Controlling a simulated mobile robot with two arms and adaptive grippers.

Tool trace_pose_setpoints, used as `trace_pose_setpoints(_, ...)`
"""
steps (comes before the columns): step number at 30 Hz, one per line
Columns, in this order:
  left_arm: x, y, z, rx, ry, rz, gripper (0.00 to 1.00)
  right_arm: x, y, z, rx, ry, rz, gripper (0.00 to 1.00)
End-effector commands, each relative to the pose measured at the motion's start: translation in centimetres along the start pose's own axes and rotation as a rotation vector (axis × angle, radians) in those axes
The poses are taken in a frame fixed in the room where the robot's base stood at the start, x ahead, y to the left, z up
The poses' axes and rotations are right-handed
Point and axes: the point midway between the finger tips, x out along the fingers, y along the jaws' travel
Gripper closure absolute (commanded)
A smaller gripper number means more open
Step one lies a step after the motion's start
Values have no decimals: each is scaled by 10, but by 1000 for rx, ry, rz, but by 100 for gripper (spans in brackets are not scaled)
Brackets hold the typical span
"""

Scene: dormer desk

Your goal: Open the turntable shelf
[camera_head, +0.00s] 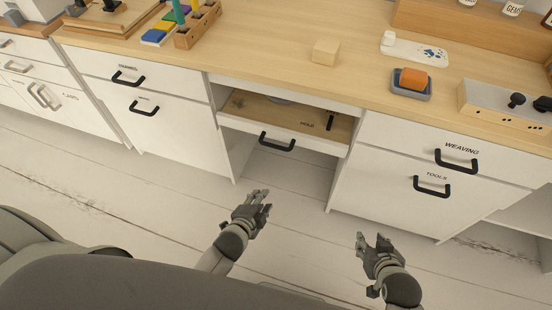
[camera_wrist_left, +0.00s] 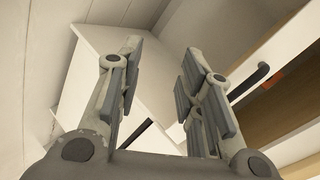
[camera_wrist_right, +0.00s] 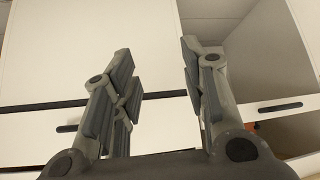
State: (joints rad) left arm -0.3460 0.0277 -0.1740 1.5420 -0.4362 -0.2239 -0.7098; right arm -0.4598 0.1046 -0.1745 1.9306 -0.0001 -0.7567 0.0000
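The shelf (camera_head: 262,108) in the middle bay of the desk is pulled out part way. It has a wooden floor, a white front with a black bar handle (camera_head: 277,142), and a small dark label near its right side. My right gripper (camera_head: 372,240) is open and empty, further right and nearer me. Both wrist views show spread fingers with nothing between.
Drawers with black handles flank the shelf; those on the right read WEAVING (camera_head: 456,158) and TOOLS (camera_head: 432,187). On the desktop are a wooden block (camera_head: 326,52), an orange block in a grey tray (camera_head: 397,94), and a control box (camera_head: 505,105). The floor before the desk is clear.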

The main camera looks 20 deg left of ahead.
Motion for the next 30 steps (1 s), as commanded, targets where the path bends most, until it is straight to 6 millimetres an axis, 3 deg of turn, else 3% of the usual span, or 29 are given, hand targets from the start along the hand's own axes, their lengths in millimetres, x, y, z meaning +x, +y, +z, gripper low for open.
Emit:
trace_pose_setpoints(1,10,-8,-3,56,17,-59,66,1,0,-9,0,47,0,60)
trace_pose_setpoints(6,7,-62,-22,240,41,-231,66,-35,0,-50,1,159,2,60)
trace_pose_setpoints(12,-5,-99,-34,362,35,-349,66,-69,0,-73,1,235,3,60)
trace_pose_setpoints(19,0,-113,-38,390,32,-376,66,-79,-1,-90,0,303,0,60)
trace_pose_setpoints(30,50,-130,-43,387,33,-374,66,-95,-10,-148,-3,615,-18,60)
